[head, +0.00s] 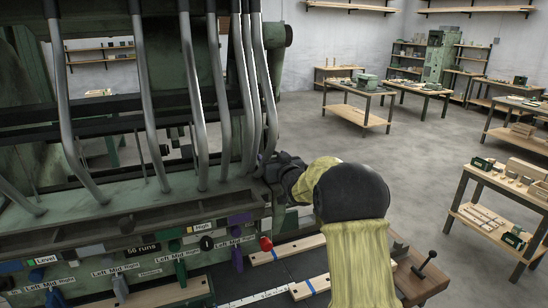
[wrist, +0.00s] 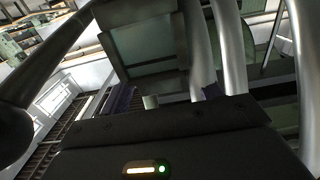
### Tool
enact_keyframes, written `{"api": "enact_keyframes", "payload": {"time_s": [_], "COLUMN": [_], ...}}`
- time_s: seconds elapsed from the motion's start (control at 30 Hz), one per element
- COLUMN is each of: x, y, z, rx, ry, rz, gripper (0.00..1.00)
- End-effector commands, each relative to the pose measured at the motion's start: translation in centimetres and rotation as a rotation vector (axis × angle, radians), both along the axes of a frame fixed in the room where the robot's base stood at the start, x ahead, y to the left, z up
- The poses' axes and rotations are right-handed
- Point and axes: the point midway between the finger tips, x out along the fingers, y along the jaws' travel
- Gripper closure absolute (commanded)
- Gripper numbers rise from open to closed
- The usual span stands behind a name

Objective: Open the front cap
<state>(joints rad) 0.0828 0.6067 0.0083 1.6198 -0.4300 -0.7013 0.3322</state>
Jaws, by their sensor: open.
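A large green machine (head: 130,205) with several curved metal pipes (head: 152,105) fills the left of the head view. I cannot tell which part of it is the front cap. My gripper (head: 266,168) is at the machine's right end, close beside the lower ends of the rightmost pipes. Its jaws are small and dark there, and I cannot tell whether they touch anything. I see nothing held.
Labels and coloured levers, including a purple one (head: 237,258) and a red knob (head: 266,244), line the machine's lower front. A bench with wooden strips (head: 285,248) lies below my gripper. Worktables (head: 360,100) stand at the right and back. The floor (head: 400,150) between is clear.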

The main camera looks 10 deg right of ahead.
Motion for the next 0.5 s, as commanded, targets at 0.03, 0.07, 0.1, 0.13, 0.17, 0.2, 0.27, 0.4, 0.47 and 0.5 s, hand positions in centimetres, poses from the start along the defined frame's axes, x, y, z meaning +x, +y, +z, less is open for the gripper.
{"api": "enact_keyframes", "payload": {"time_s": [0.03,0.07,0.1,0.13,0.17,0.2,0.27,0.4,0.47,0.5], "x": [-0.01,-0.02,-0.02,-0.03,-0.03,-0.03,-0.04,-0.04,-0.04,-0.04], "y": [-0.01,-0.01,-0.01,-0.02,-0.02,-0.02,-0.02,-0.02,-0.02,-0.02], "z": [-0.02,-0.03,-0.03,-0.03,-0.03,-0.03,-0.03,-0.02,-0.01,0.02], "rx": [0.000,0.000,0.000,0.000,0.000,0.000,0.000,0.000,0.000,0.000], "ry": [0.000,0.000,0.000,0.000,0.000,0.000,0.000,0.000,0.001,0.001], "rz": [0.000,0.000,0.000,0.000,0.000,0.000,0.000,0.000,0.000,0.000], "gripper": [0.36,0.36,0.36,0.38,0.44,0.52,0.64,0.81,0.81,0.81]}}
